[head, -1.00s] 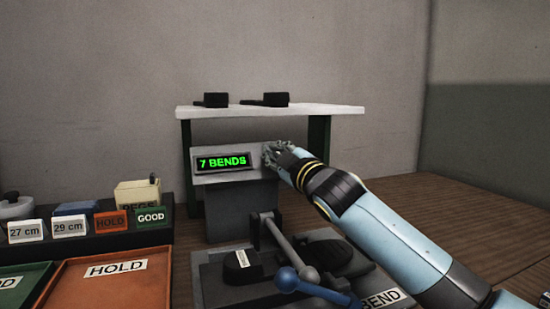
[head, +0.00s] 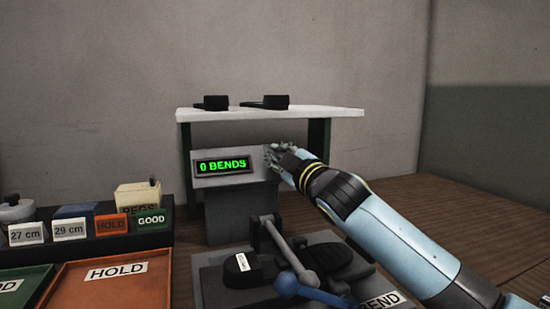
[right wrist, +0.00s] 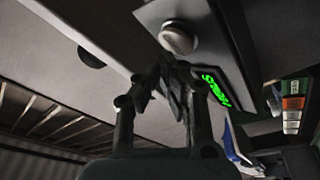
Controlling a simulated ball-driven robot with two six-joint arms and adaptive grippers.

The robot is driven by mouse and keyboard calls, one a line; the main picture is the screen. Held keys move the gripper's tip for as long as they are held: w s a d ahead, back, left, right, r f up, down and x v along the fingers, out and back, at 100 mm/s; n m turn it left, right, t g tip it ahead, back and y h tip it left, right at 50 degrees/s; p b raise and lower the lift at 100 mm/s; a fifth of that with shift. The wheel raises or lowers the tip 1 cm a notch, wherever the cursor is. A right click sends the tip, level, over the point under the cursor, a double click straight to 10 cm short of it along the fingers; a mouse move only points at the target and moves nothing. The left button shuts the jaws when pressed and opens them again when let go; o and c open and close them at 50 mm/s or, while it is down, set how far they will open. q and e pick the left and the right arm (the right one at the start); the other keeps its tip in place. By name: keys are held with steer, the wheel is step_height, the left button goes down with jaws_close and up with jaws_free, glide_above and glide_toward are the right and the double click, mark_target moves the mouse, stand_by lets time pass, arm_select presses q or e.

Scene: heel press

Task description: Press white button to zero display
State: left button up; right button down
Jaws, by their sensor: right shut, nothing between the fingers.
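The display (head: 222,165) on the grey panel of the press reads "0 BENDS" in green. It also shows, steeply angled, in the right wrist view (right wrist: 221,90). The round white button (right wrist: 178,38) is on the same panel in the right wrist view; in the head view my right gripper hides it. My right gripper (head: 272,156) is shut and empty at the right end of the panel. In the right wrist view its fingertips (right wrist: 168,72) are close to the button; I cannot tell whether they touch it. My left gripper is not in view.
A white shelf (head: 330,111) with two black items is above the panel. Below are a lever with a blue knob (head: 286,284) and a black block (head: 240,270). An orange HOLD tray (head: 110,292) and a labelled rack (head: 100,241) are at left.

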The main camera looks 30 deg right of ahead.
stand_by(0.3)
steer(key=s+r+p, duration=0.1)
steer(key=s, duration=0.1)
steer(key=s+a+r+p, duration=0.1)
steer(key=s+r, duration=0.1)
steer(key=shift+r, duration=0.1)
stand_by(1.0)
